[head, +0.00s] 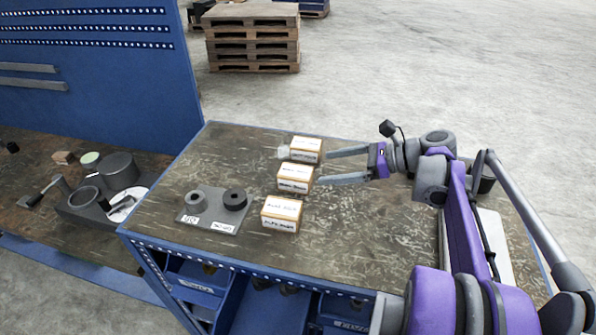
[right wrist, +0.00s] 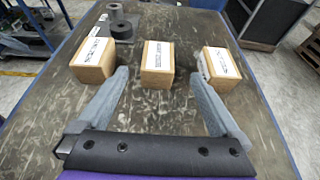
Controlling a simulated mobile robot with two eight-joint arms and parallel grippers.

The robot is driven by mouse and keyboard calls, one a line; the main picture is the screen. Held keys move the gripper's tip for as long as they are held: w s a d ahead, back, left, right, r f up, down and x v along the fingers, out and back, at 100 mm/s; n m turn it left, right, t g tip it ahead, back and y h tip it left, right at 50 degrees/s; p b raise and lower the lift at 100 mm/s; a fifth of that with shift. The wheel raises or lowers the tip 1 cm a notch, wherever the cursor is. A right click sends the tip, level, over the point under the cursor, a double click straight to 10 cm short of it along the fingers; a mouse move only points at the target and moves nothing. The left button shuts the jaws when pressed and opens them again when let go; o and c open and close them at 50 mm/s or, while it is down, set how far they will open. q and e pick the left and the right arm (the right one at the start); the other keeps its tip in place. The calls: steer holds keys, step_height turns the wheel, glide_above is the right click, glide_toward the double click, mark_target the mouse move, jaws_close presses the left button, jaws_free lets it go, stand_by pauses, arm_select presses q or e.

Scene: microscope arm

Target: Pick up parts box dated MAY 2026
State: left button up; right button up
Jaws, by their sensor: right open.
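Three small cardboard parts boxes with white labels stand in a row on the workbench: the far box (head: 307,145), the middle box (head: 294,174) and the near box (head: 281,211). The dates are too small to read surely, so I cannot tell which says MAY 2026. My right gripper (head: 324,167) is open and empty, its fingers pointing left towards the middle box. In the right wrist view, the middle box (right wrist: 157,64) is ahead between the spread fingertips, the near box (right wrist: 93,60) left and the far box (right wrist: 221,68) right. My left gripper is out of view.
A second bench with pots (head: 118,170) and a blue perforated panel (head: 100,90) stand left. Bare bench top (head: 365,225) lies right of the boxes.

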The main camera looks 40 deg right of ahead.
mark_target(300, 172)
steer(key=x, duration=0.4)
steer(key=shift+a, duration=0.25)
steer(key=p+x, duration=0.1)
steer(key=x, duration=0.5)
steer(key=shift+d+f, duration=0.1)
steer(key=shift+s, duration=0.15)
steer(key=shift+c, duration=0.9)
jaws_close()
